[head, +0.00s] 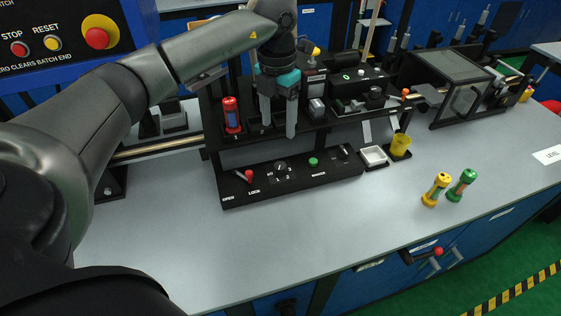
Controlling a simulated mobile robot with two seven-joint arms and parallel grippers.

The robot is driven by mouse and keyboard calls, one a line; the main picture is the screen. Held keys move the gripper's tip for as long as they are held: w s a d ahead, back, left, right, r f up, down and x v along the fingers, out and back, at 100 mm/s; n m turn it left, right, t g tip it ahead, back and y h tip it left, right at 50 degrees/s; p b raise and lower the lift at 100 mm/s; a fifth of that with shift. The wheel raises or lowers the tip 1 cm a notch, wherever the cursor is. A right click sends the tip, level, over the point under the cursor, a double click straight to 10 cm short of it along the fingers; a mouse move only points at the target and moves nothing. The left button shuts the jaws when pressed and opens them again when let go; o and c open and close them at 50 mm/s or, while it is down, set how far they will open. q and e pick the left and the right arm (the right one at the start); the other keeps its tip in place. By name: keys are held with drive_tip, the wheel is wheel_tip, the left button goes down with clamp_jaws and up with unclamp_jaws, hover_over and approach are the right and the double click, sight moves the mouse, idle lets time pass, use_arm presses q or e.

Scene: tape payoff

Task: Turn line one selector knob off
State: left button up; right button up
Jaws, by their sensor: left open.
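A black control panel (232,196) lies along the front of the machine on the grey bench. A small dark selector knob (281,167) sits near its middle, with small white numerals around it. Its pointer direction is too small to tell. A second dark knob (343,152) sits near the panel's right end; I cannot tell for certain which knob belongs to line one. My left gripper (278,129) is open and empty, fingers pointing down. In the picture it is just above the middle knob, apart from it. My right gripper is not in view.
A red-handled lever (248,176) and a green button (313,162) share the panel. A white tray (373,157) and yellow cup (400,145) stand right.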

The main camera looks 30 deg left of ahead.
sight(280, 165)
use_arm(q)
drive_tip(key=f+b, duration=0.1)
drive_tip(key=f, duration=1.2)
drive_tip(key=shift+d, duration=0.2)
drive_tip(key=shift+c, duration=0.3)
clamp_jaws()
